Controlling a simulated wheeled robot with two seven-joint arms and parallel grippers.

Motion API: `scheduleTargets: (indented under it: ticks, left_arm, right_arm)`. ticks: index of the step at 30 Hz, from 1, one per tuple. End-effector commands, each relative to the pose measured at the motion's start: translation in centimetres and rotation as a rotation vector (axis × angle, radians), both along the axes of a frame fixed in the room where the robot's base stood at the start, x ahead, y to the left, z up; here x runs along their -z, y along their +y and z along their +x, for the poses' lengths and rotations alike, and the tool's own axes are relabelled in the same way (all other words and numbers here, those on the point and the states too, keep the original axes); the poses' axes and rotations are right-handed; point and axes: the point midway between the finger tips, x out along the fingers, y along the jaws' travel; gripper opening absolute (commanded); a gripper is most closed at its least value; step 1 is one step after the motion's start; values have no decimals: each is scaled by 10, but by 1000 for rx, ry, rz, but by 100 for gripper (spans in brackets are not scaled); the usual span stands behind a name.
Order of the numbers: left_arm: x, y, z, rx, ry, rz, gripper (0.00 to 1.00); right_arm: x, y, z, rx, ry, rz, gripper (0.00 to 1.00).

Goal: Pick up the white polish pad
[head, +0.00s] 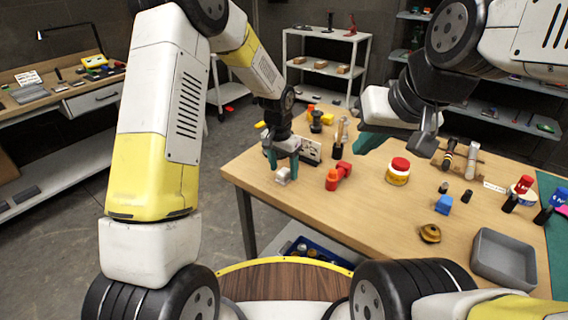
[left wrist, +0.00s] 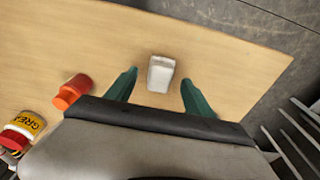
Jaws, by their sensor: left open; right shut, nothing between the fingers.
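The white polish pad (head: 283,176) is a small white block on the wooden table near its left end. In the left wrist view the pad (left wrist: 161,74) lies between and slightly beyond the tips of my open left gripper (left wrist: 158,84). It does not look gripped. In the head view my left gripper (head: 281,160) points down right over the pad, with green fingers apart. My right gripper (head: 392,142) is raised over the table's far middle, well away from the pad. Its fingers are partly hidden by its own body, and nothing shows in it.
A yellow jar with a red lid (head: 398,171), a grey tray (head: 503,259) and a blue item (head: 443,205) lie further right. Table between is clear.

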Motion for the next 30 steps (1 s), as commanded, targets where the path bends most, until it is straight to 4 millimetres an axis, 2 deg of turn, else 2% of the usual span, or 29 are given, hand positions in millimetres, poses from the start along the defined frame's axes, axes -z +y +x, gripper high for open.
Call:
scheduleTargets:
  ticks: [4,12,14,22,30]
  left_arm:
    - [18,-1,2,0,1,0,62]
    - [21,-2,3,0,-2,-1,62]
    - [21,-2,2,0,-2,-1,52]
    - [21,-2,2,0,-1,-1,0]
    - [20,-2,2,0,-2,-1,0]
  right_arm:
    - [0,0,0,0,0,0,0]
    - [0,0,0,0,0,0,0]
    - [0,0,0,0,0,0,0]
    - [0,0,0,0,0,0,0]
    - [0,0,0,0,0,0,0]
